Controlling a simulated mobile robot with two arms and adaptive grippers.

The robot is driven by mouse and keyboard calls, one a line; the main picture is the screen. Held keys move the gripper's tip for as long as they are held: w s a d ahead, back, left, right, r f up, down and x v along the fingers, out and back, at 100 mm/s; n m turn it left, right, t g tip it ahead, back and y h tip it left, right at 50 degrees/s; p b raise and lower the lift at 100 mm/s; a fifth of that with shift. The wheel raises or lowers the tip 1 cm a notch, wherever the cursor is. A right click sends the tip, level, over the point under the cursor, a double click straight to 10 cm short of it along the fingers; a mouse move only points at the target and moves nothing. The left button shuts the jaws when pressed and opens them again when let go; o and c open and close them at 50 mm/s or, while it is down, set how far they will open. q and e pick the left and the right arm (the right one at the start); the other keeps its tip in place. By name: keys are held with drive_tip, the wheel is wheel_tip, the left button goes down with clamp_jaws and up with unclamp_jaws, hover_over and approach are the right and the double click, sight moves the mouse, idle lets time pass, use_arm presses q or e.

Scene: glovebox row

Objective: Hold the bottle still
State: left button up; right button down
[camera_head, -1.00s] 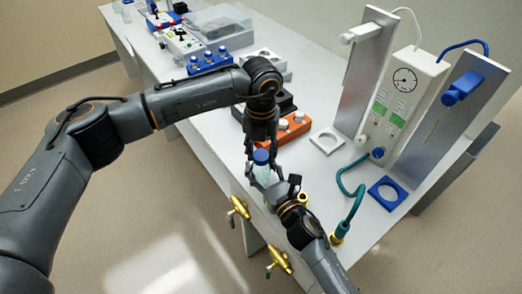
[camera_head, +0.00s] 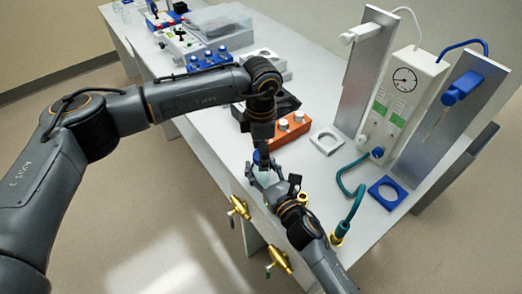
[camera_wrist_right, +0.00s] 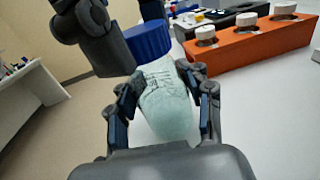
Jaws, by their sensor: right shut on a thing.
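The bottle is pale and translucent with a blue cap. In the right wrist view its body (camera_wrist_right: 165,100) stands between the fingers of my right gripper (camera_wrist_right: 165,108), which is shut on it. The blue cap (camera_wrist_right: 150,41) is above the fingers. In the head view the bottle (camera_head: 266,178) is at the near edge of the bench, mostly hidden by my grippers. My left gripper (camera_head: 260,150) points down at the cap from above. Its dark fingers (camera_wrist_right: 95,40) show at upper left in the right wrist view, partly over the cap. Whether they touch it is unclear.
An orange block with white knobs (camera_head: 290,130) is behind the bottle. A white holder (camera_head: 326,140), a blue holder (camera_head: 388,193) and a gauge panel (camera_head: 405,95) stand to the right. A green hose (camera_head: 346,190) and brass valves (camera_head: 240,208) are near the front edge.

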use_arm(q)
drive_tip(key=shift+r, duration=0.1)
drive_tip(key=shift+r, duration=2.2)
drive_tip(key=shift+c, duration=0.4)
drive_tip(key=shift+r+n, duration=0.45)
drive_tip(key=shift+n, duration=0.15)
wheel_tip(320, 180, up, 3)
drive_tip(key=n, duration=0.4)
drive_tip(key=shift+f, duration=0.2)
